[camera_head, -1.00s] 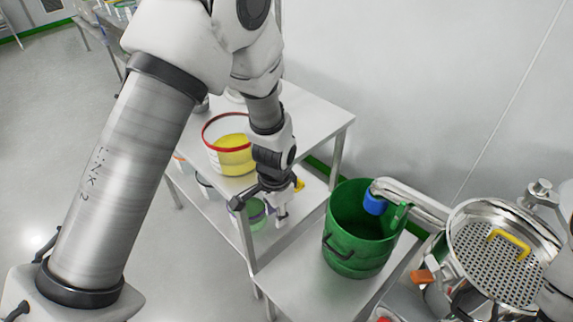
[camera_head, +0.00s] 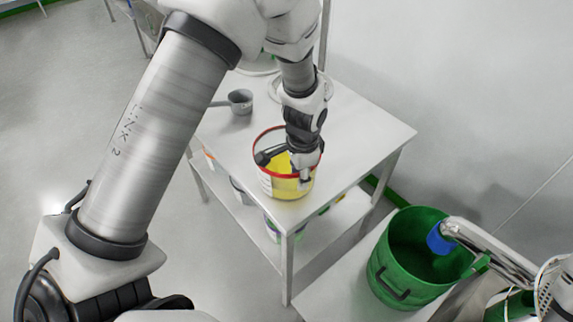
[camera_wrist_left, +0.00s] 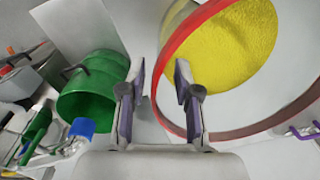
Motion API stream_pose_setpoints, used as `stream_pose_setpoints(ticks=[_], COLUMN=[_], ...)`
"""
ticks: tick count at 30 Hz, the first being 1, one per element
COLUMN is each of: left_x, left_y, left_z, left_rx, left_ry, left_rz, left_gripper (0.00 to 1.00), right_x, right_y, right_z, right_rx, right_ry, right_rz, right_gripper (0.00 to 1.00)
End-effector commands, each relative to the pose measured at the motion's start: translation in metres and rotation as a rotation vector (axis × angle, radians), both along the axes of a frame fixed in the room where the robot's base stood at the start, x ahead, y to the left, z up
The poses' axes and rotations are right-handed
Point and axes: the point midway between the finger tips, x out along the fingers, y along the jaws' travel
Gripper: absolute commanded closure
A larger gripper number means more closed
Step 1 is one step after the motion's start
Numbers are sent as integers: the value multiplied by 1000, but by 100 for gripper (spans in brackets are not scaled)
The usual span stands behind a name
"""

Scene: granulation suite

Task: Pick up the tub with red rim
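The tub with the red rim (camera_head: 268,187) stands near the front corner of the upper shelf of a steel table. It is a clear-walled tub holding yellow powder. It also shows in the left wrist view (camera_wrist_left: 235,65), filling the upper right. My left gripper (camera_head: 285,168) is over the tub, hiding part of its rim and powder. In the left wrist view my left gripper (camera_wrist_left: 160,74) has its fingers spread, with the near part of the red rim in the gap between them. Whether a finger touches the wall I cannot tell. My right gripper is not in view.
The steel table (camera_head: 355,125) also holds a grey scoop-like pot (camera_head: 240,101) behind the tub. A lower shelf carries more containers. A green bucket (camera_head: 415,265) with a blue-tipped steel pipe (camera_head: 490,250) over it stands to the right. Bare tabletop lies right of the tub.

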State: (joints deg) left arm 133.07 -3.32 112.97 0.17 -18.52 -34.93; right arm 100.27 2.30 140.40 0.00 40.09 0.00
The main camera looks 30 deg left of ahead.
Motion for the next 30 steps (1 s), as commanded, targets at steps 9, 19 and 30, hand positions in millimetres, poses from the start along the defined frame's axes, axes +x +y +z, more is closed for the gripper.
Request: stream_pose_setpoints(ticks=[9, 19, 30], left_x=[1, 1, 1], left_y=[1, 1, 1], left_z=[-24, -24, -19], left_rx=[-1, -1, 0], left_ry=[-1, -1, -1], left_rz=[1, 0, 0], left_gripper=[68, 100, 100], right_x=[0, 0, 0], right_y=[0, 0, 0], right_z=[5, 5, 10], right_rx=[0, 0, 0], right_ry=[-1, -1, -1], right_rz=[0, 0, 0], right_gripper=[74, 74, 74])
